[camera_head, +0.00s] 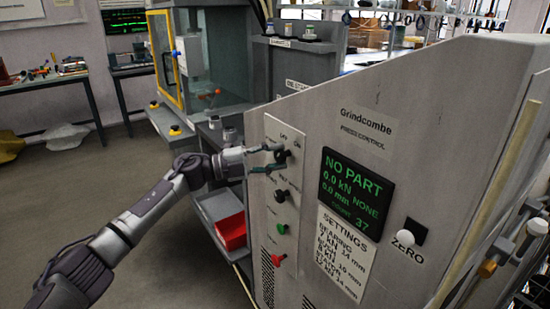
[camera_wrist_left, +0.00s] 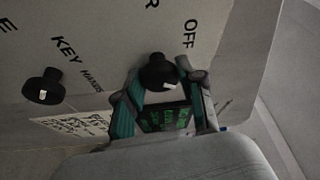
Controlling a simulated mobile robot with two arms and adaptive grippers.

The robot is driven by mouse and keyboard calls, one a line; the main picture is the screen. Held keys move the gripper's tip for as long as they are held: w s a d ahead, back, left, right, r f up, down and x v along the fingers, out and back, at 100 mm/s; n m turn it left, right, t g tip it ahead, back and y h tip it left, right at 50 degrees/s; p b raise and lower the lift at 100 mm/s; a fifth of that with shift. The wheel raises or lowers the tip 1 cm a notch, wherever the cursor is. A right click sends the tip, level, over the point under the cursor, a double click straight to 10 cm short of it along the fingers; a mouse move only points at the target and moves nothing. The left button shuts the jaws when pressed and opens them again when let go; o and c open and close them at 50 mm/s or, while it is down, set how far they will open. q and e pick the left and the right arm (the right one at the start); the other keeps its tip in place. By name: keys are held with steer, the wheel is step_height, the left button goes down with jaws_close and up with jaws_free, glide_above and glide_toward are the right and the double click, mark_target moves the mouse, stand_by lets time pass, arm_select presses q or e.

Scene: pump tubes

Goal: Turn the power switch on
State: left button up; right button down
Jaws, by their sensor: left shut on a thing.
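The power switch is a black rotary knob (camera_head: 283,156) at the top of the narrow control strip on the grey press control cabinet, below the OFF and ON labels. In the left wrist view the knob (camera_wrist_left: 157,70) stands near the word OFF, with a small white mark on its lower edge. My left gripper (camera_head: 274,158) reaches it from the left, one finger above and one below. In the left wrist view its teal-sided fingers (camera_wrist_left: 161,88) are shut on the knob, one on each side. Part of the knob is hidden by the fingers. My right gripper is not seen.
Below the knob on the strip are another black knob (camera_head: 281,196), a green button (camera_head: 282,228) and a red button (camera_head: 278,260). A display (camera_head: 355,193) reads NO PART. A white ZERO button (camera_head: 404,237) is further right. A red bin (camera_head: 231,231) stands left of the cabinet.

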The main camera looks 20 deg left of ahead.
arm_select(q)
steer(key=shift+m+g+y, duration=0.3)
steer(key=shift+m+g, duration=0.1)
steer(key=shift+m, duration=0.7)
steer(key=o, duration=1.1)
steer(key=v, duration=1.2)
steer(key=shift+s+r, duration=0.1)
